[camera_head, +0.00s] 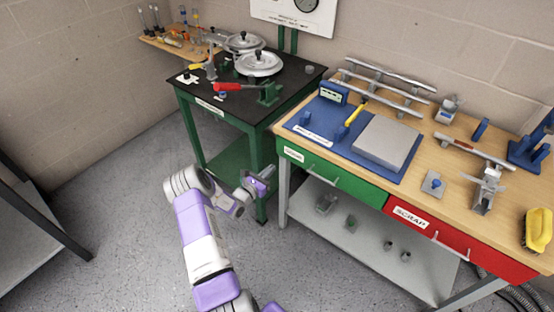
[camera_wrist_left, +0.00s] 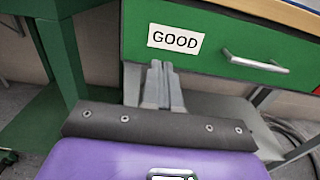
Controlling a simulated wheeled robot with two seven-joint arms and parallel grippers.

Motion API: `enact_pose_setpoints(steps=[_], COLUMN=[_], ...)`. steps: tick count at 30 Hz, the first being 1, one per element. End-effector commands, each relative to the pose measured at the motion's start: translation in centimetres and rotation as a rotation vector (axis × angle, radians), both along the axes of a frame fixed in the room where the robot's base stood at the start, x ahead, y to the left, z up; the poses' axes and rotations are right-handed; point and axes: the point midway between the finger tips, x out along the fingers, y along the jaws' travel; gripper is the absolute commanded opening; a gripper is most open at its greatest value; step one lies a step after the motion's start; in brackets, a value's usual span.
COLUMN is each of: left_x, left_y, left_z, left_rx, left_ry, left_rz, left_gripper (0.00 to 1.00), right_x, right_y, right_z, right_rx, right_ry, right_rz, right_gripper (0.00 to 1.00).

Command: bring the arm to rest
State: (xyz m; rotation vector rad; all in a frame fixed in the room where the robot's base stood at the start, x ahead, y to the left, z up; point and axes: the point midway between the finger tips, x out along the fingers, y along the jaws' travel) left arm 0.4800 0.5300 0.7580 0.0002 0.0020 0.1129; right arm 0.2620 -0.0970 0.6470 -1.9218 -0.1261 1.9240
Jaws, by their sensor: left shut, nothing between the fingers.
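My left arm (camera_head: 205,240) reaches up from the bottom of the head view, purple and white, bent at the elbow. My left gripper (camera_head: 268,172) is shut and empty. It hangs over the floor in front of the gap between the green table and the wooden workbench, below the bench top. In the left wrist view the closed grey fingers (camera_wrist_left: 160,68) point at the green drawer front (camera_wrist_left: 210,45), just under its GOOD label (camera_wrist_left: 175,39). I cannot tell how far they are from the drawer. My right gripper is not in view.
The green table (camera_head: 205,97) with a black top stands behind the gripper. The workbench (camera_head: 465,140) holds a blue mat (camera_head: 310,118), a grey plate (camera_head: 388,142) and a yellow brush (camera_head: 537,229); its red SCRAP drawer (camera_head: 460,243) is shut. Floor (camera_head: 110,230) at left is clear.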

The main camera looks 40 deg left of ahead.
Motion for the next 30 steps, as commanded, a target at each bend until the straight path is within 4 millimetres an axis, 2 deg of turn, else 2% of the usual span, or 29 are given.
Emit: enact_pose_setpoints(steps=[3,7,17,20,23,26,27,29,30], left_x=[-2.2,-3.4,-3.9,-3.4,-2.4,-1.8,-1.9,-2.6,-3.4], left_y=[-0.1,-0.3,-0.4,-1.8,-5.7,-12.2,-15.2,-19.8,-22.7], left_z=[0.1,0.0,-0.1,-0.5,-1.5,-3.2,-3.9,-5.0,-5.7], left_rx=[0.0,0.001,0.001,-0.003,-0.007,0.004,0.017,0.048,0.076], left_ry=[0.003,0.002,0.003,0.021,0.077,0.173,0.217,0.286,0.331], left_rz=[0.003,0.002,-0.001,-0.041,-0.159,-0.359,-0.455,-0.605,-0.706], left_gripper=[0.0,0.0,0.0,0.0,0.0,0.0,0.0,0.0,0.0], right_x=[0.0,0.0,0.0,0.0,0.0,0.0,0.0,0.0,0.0], right_y=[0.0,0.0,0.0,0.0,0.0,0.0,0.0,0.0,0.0], right_z=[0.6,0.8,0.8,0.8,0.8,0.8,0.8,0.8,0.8], right_rx=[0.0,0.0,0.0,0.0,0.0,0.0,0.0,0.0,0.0], right_ry=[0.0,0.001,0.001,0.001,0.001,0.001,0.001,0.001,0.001], right_rz=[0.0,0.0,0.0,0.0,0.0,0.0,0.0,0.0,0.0], right_gripper=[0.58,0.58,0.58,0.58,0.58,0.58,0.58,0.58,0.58])
